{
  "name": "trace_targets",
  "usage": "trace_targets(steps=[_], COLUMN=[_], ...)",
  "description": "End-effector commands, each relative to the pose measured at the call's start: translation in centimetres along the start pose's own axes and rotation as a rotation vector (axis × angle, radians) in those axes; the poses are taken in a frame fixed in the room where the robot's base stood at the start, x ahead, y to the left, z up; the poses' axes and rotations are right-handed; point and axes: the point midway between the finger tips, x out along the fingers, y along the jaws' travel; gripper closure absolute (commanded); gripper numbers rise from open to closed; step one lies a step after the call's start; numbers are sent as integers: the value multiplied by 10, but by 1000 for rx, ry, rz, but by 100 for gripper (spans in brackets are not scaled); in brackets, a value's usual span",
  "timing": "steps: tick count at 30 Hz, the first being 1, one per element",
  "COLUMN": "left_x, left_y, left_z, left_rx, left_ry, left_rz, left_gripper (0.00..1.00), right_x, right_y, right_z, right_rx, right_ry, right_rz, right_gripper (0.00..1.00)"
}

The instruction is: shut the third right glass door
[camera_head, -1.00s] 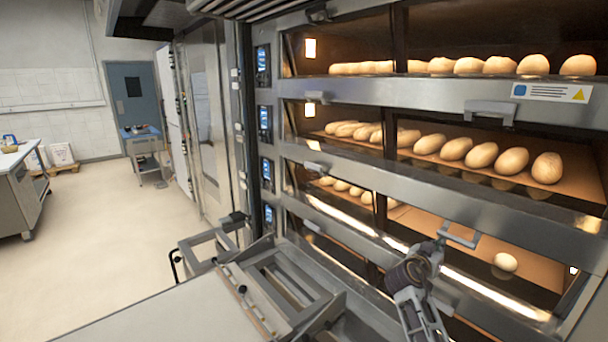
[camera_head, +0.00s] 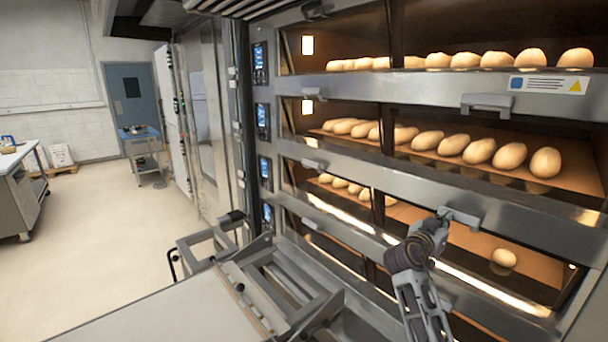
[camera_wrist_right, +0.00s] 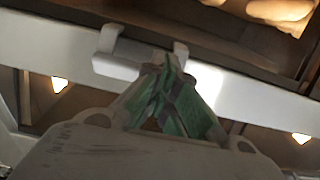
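The third right glass door's handle (camera_head: 461,217) is a grey bar on a steel rail in the middle of the oven front. The rail looks about in line with the front, but I cannot tell whether the door is fully shut. My right gripper (camera_head: 442,213) is at the left end of this handle. In the wrist view, the right gripper (camera_wrist_right: 167,68) has its green-padded fingertips together, overlapping one end of the handle (camera_wrist_right: 125,66). Nothing shows between them, and contact is unclear. My left gripper is out of view.
Another handle (camera_head: 487,103) is on the rail above. Loaves lie in the lit decks, and a single bun (camera_head: 503,258) lies right of my gripper. A metal loader frame (camera_head: 285,285) stands low in front of the oven. The floor (camera_head: 110,230) at left is clear.

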Motion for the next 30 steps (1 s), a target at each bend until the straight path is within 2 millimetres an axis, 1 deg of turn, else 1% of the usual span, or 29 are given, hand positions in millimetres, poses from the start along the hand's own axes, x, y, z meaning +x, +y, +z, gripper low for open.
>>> trace_targets(steps=[1,4,9,21,25,30], left_x=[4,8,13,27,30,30], left_y=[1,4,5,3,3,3], left_z=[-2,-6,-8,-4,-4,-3], left_rx=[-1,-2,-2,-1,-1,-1], left_ry=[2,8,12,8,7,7], left_rz=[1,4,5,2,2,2], left_gripper=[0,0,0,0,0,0], right_x=[-2,-10,-23,-52,-59,-62], right_y=[-1,-1,-2,-3,-2,-2], right_z=[10,14,17,22,24,23], right_rx=[-2,-3,-2,-2,-4,-4], right_ry=[-14,-18,-19,-19,-20,-20], right_rz=[-2,-3,-5,-5,-4,-4], right_gripper=[100,100,100,100,100,100])
